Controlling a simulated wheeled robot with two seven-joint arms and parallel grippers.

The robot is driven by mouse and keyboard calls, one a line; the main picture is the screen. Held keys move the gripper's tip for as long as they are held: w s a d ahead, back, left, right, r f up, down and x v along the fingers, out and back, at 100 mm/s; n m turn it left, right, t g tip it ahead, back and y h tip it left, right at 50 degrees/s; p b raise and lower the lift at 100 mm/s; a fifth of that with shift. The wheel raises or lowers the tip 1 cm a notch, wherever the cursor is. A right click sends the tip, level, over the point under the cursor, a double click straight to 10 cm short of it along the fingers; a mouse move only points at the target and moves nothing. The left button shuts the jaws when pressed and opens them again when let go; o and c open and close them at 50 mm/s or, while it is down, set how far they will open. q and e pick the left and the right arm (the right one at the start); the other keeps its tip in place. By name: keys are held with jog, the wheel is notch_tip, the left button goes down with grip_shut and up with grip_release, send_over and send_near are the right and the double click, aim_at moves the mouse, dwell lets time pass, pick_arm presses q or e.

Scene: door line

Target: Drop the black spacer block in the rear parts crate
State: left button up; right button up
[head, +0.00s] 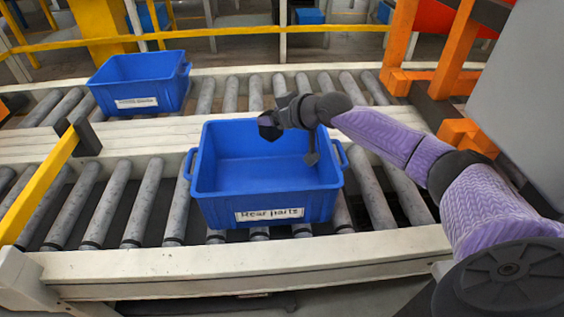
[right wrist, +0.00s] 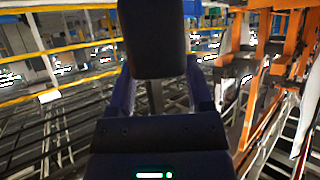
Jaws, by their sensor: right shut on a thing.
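The blue rear parts crate (head: 266,210), labelled "Rear Parts", sits on the near roller conveyor. Its inside looks empty where I can see it. My right arm comes in from the right, and my right gripper (head: 278,121) is over the crate's far part, near the back rim. The right gripper is shut on the black spacer block (head: 268,128). In the right wrist view the block (right wrist: 152,42) stands between the two fingers. The block's height above the crate floor is hard to tell. My left gripper is not in view.
A second blue crate (head: 138,88) with an unreadable label stands on the far conveyor at the left. A yellow bar (head: 38,190) crosses the near conveyor at the left. Orange posts (head: 455,50) and a grey panel (head: 520,100) stand at the right.

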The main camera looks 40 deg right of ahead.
aim_at(279, 135)
jog(key=shift+d, duration=0.2)
jog(key=shift+f, duration=0.2)
notch_tip(279, 135, down, 6)
jog(key=b, duration=0.5)
jog(key=shift+r, duration=0.2)
jog(key=o, duration=1)
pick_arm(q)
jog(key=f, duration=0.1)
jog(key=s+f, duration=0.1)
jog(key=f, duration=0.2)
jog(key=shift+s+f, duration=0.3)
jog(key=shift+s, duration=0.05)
pick_arm(e)
jog(key=o, duration=0.3)
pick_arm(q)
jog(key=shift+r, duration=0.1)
pick_arm(e)
jog(key=shift+r, duration=0.1)
